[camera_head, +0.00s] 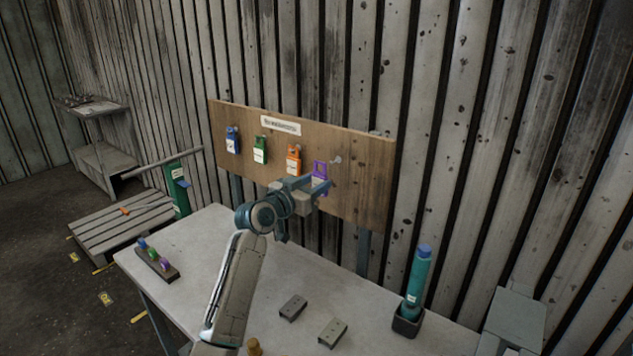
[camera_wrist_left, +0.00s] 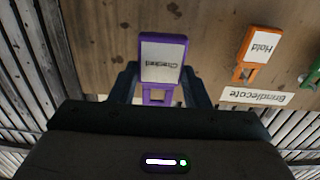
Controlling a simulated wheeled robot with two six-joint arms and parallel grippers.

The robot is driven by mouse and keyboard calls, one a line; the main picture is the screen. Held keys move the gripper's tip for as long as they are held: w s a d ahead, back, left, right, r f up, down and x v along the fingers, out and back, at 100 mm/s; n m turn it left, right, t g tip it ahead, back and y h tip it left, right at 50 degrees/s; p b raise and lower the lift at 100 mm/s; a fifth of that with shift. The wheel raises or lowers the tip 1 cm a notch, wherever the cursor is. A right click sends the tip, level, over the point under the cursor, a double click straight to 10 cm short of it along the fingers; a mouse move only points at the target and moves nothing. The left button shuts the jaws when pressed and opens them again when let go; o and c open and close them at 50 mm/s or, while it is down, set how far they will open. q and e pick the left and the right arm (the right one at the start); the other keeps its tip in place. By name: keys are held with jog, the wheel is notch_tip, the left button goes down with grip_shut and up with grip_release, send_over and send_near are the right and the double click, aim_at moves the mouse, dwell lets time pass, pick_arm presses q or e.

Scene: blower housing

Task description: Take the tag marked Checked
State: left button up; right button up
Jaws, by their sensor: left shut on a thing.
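The purple tag (camera_head: 320,170) with a white label hangs in front of the right part of the wooden board (camera_head: 362,185). In the left wrist view the purple tag (camera_wrist_left: 162,62) reads "Checked", seen upside down. My left gripper (camera_head: 312,184) is shut on this tag; in the left wrist view its fingers (camera_wrist_left: 160,88) sit on either side of it. Whether the tag is still on its peg I cannot tell. My right gripper is not in view.
Orange (camera_head: 293,158), green (camera_head: 260,149) and blue (camera_head: 232,140) tags hang to the left on the board. The orange one reads "Hold" (camera_wrist_left: 262,46). Below is a table (camera_head: 215,275) with two grey blocks (camera_head: 293,307), a small rack (camera_head: 157,263) and a teal cylinder (camera_head: 417,275) in a dark holder.

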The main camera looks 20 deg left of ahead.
pick_arm(q)
jog(key=p+v, duration=0.1)
jog(key=v, duration=0.7)
jog(key=shift+p, duration=0.3)
jog(key=shift+d, duration=0.1)
